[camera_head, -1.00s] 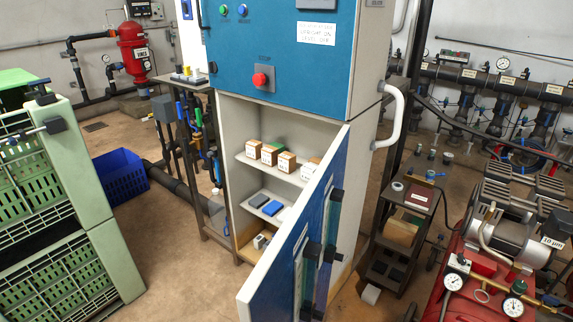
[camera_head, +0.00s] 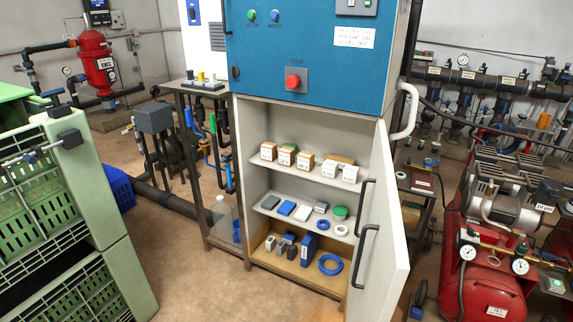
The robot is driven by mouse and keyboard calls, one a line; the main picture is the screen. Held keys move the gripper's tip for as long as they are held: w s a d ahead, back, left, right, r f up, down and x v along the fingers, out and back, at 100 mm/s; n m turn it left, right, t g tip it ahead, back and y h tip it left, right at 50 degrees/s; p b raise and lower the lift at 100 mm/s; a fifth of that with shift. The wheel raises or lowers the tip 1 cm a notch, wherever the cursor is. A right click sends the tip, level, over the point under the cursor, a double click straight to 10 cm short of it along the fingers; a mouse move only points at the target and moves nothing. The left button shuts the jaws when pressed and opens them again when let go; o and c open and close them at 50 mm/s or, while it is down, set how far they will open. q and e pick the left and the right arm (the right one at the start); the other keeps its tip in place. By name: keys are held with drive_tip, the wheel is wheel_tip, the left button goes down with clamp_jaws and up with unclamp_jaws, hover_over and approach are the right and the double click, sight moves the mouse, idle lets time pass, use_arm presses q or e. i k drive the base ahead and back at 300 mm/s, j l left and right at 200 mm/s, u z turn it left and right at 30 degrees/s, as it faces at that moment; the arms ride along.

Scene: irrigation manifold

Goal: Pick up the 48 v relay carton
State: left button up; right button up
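Several small cartons stand in a row on the upper shelf (camera_head: 315,174) of the open cabinet. A brown-topped, white-fronted carton (camera_head: 268,151) is at the left, with two similar cartons beside it, one in the middle (camera_head: 287,155) and one to its right (camera_head: 305,163). Two whiter cartons, one (camera_head: 330,168) left of the other (camera_head: 350,173), stand farther right, with a brown box top (camera_head: 341,158) behind. The labels are too small to read, so I cannot tell which is the 48 V relay carton. Neither of my grippers is in view.
The cabinet door (camera_head: 385,235) stands open to the right, with dark handles. The middle shelf holds flat blue and grey items and a green-lidded tub (camera_head: 341,212). A blue coil (camera_head: 330,264) lies at the bottom. Green crates (camera_head: 85,190) stand left; the floor before the cabinet is clear.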

sight(306, 159)
drive_tip(key=i+j+z, duration=0.1)
drive_tip(key=j, duration=0.25)
drive_tip(key=i+j+z, duration=0.1)
drive_tip(key=j, duration=0.3)
drive_tip(key=i+j+z, duration=0.1)
drive_tip(key=i+j, duration=0.15)
drive_tip(key=j, duration=0.15)
drive_tip(key=i+j+z, duration=0.1)
drive_tip(key=j, duration=0.3)
drive_tip(key=i+j+z, duration=0.15)
drive_tip(key=j, duration=0.3)
